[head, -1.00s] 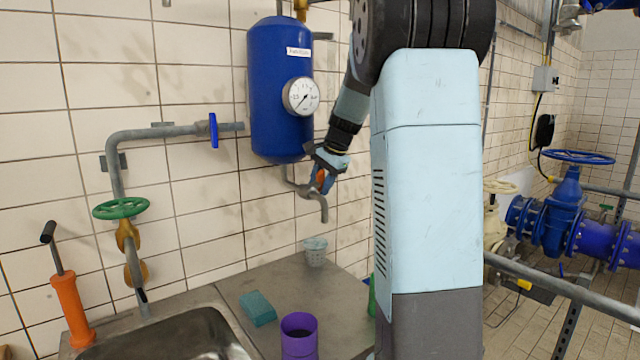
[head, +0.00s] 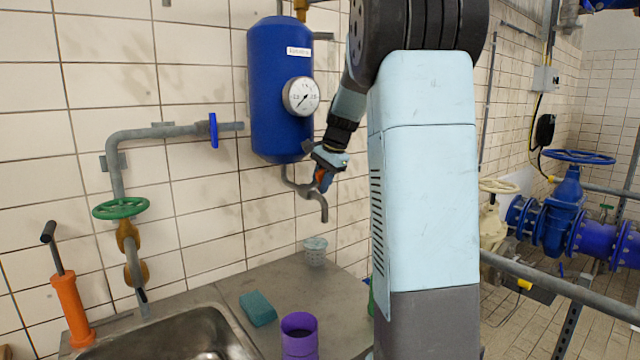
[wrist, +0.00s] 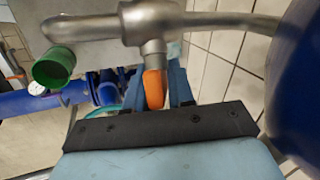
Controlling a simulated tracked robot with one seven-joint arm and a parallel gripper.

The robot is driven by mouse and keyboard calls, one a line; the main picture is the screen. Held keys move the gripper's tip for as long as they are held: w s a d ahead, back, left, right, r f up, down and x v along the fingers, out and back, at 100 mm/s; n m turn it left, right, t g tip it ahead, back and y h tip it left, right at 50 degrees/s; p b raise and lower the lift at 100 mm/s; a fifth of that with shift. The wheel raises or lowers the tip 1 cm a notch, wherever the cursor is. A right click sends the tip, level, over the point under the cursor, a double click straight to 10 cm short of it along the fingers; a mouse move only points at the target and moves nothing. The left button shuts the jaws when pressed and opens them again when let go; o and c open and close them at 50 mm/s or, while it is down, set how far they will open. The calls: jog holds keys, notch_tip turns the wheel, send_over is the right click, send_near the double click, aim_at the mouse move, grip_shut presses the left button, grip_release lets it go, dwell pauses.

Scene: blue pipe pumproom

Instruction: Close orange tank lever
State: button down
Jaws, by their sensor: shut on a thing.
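The orange lever (wrist: 154,88) sits on the grey tap pipe (wrist: 150,20) under the blue tank (head: 281,90). In the wrist view the lever lies between the fingers of my gripper (wrist: 160,85), which are shut on it. In the head view my gripper (head: 322,176) is at the tap below the tank, with a little of the orange lever (head: 320,175) showing beside the fingers. The tap's curved spout (head: 323,207) hangs down just below. The lever's exact angle is partly hidden by the gripper.
A steel counter holds a grey cup (head: 315,251), a teal sponge (head: 258,308) and a purple cup (head: 299,337). A sink (head: 185,335) and an orange hand pump (head: 72,308) are at left. The tiled wall is close behind the tap. Blue pipes (head: 600,240) stand at right.

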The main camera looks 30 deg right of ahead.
jog(key=shift+a+f+g, duration=0.1)
jog(key=shift+g, duration=0.2)
jog(key=c, duration=1.2)
grip_release()
jog(key=shift+o, duration=0.2)
jog(key=v, duration=1.3)
jog(key=shift+s+r, duration=0.15)
jog(key=shift+r, duration=0.2)
jog(key=shift+c, duration=0.4)
